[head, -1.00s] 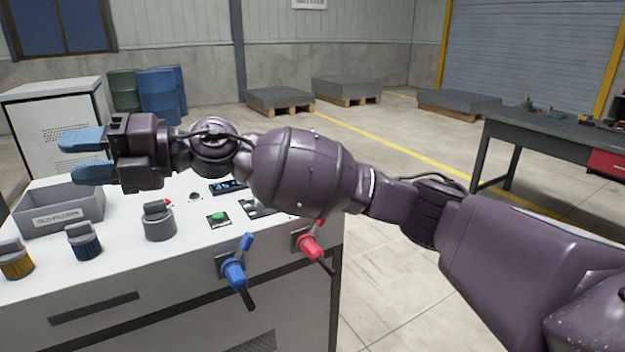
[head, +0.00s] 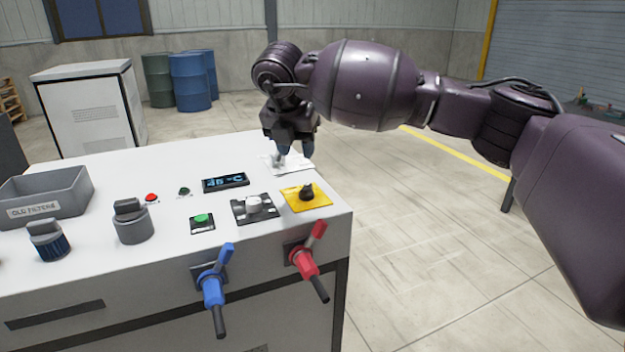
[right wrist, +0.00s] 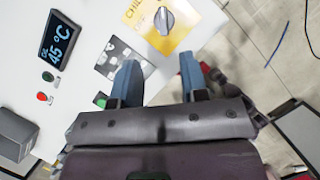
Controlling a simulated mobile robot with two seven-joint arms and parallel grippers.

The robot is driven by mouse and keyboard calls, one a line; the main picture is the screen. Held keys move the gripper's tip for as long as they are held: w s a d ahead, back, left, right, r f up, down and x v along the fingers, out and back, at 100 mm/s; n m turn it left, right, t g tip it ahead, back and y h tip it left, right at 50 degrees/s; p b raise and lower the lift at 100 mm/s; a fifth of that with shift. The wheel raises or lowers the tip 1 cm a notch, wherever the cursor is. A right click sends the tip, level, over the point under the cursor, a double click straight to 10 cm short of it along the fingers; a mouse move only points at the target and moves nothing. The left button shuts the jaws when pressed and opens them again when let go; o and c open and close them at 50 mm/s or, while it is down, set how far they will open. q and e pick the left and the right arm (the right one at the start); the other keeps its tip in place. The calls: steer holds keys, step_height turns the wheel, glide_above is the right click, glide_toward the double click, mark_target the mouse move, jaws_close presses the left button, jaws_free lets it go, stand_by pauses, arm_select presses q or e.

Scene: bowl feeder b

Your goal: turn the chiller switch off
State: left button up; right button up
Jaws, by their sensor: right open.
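The chiller switch (head: 307,193) is a dark knob on a yellow plate (head: 291,203) near the right edge of the white console top. In the right wrist view, the switch (right wrist: 164,20) shows as a grey knob on the yellow plate, with cut-off lettering starting "CHI" beside it. My right gripper (head: 296,151) points down above the console's right side, behind the yellow plate in the head view, apart from the switch. In the right wrist view my right gripper (right wrist: 158,66) is open, with nothing between its blue fingers. My left gripper is not in view.
A white plate (head: 298,163) with a pale part lies below the gripper. A black plate with a white knob (head: 254,204), green button (head: 202,218) and display (head: 225,182) are left of the switch. Blue (head: 213,288) and red (head: 306,262) levers stick out in front.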

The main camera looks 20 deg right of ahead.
steer(key=b, duration=0.2)
glide_above(307, 185)
steer(key=s+a, duration=0.2)
steer(key=shift+m, duration=0.4)
step_height(307, 185, down, 5)
steer(key=shift+s+r, duration=0.1)
steer(key=x, duration=0.4)
steer(key=shift+b, duration=0.35)
steer(key=shift+x, duration=0.8)
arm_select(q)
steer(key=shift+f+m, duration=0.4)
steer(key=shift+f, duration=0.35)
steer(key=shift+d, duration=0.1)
arm_select(e)
steer(key=shift+d, duration=0.1)
